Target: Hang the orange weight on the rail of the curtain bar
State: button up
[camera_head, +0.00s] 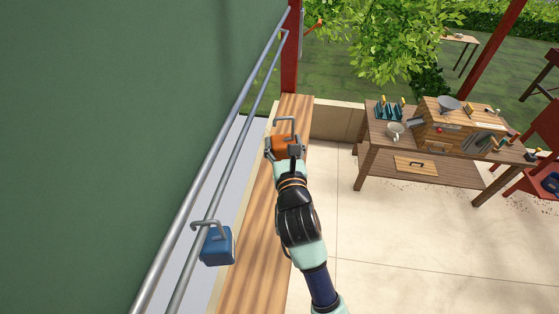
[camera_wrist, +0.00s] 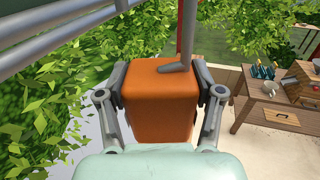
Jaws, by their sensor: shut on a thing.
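The orange weight (camera_head: 284,147) is a block with a grey hook on top. My gripper (camera_head: 284,150) is shut on it, with one finger on each side of the block. In the wrist view the orange weight (camera_wrist: 160,104) fills the middle between the fingers of my gripper (camera_wrist: 161,88). Its hook rises at the top of that view. The curtain bar's rail (camera_head: 228,150) is a grey tube running diagonally along the green wall, left of the weight. In the head view the hook appears to the right of the rail, apart from it.
A blue weight (camera_head: 217,246) hangs by its hook on the rail nearer me. A wooden plank surface (camera_head: 254,235) runs below the rail. A red post (camera_head: 290,60) stands at the far end. A wooden workbench (camera_head: 440,165) with tools stands at the right.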

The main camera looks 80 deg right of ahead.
jog(key=shift+w+r, duration=0.15)
jog(key=shift+w, duration=0.25)
jog(key=w+f+b, duration=0.1)
jog(key=w+f, duration=0.1)
jog(key=w, duration=0.6)
jog(key=shift+w+a+f, duration=0.25)
jog(key=shift+w+a, duration=0.05)
jog(key=shift+a, duration=0.15)
jog(key=o, duration=1.6)
jog(key=shift+o, duration=0.2)
jog(key=shift+f, duration=0.1)
